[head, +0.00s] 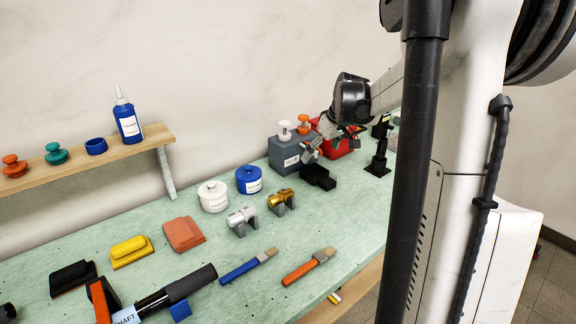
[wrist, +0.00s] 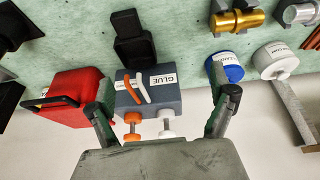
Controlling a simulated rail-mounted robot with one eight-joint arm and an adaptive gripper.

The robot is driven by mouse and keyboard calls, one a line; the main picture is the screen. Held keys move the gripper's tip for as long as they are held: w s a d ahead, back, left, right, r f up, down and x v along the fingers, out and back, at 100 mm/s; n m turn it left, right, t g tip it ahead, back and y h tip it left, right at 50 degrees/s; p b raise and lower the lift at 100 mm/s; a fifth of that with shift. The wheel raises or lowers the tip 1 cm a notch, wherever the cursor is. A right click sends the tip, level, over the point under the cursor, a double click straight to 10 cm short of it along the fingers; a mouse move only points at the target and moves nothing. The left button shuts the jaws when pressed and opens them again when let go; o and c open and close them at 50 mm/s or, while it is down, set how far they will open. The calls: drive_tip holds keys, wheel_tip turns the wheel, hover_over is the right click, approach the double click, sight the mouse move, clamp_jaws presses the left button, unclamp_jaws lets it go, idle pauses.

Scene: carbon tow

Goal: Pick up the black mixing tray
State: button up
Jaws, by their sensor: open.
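A small black tray-like object (head: 318,177), which looks like the black mixing tray, lies on the green bench beside the grey glue box. In the wrist view the black tray (wrist: 131,40) shows beyond the glue box, at upper left of centre. My gripper (head: 330,145) is above and behind the tray in the head view, near the glue box and red box. In the wrist view my gripper (wrist: 160,103) is open, its fingers spread wide with the glue box showing between them. It holds nothing and is apart from the tray.
The grey glue box (head: 290,152) has white and orange knobs. The red box (head: 338,149) stands behind the tray, and a black stand (head: 378,160) is to its right. Gold (head: 281,201) and silver (head: 242,219) fittings are nearer. The bench right of the gold fitting is clear.

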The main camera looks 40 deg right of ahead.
drive_tip(key=d+f, duration=0.2)
drive_tip(key=d, duration=0.4)
approach(321, 174)
drive_tip(key=a+f, duration=0.1)
drive_tip(key=s+a+f, duration=0.1)
drive_tip(key=a, duration=0.1)
drive_tip(key=shift+s+a, duration=0.15)
drive_tip(key=shift+a, duration=0.1)
drive_tip(key=shift+x, duration=2.55)
drive_tip(key=shift+d, duration=0.15)
drive_tip(key=c, duration=1.4)
drive_tip(key=shift+o, duration=0.2)
drive_tip(key=shift+r, duration=0.2)
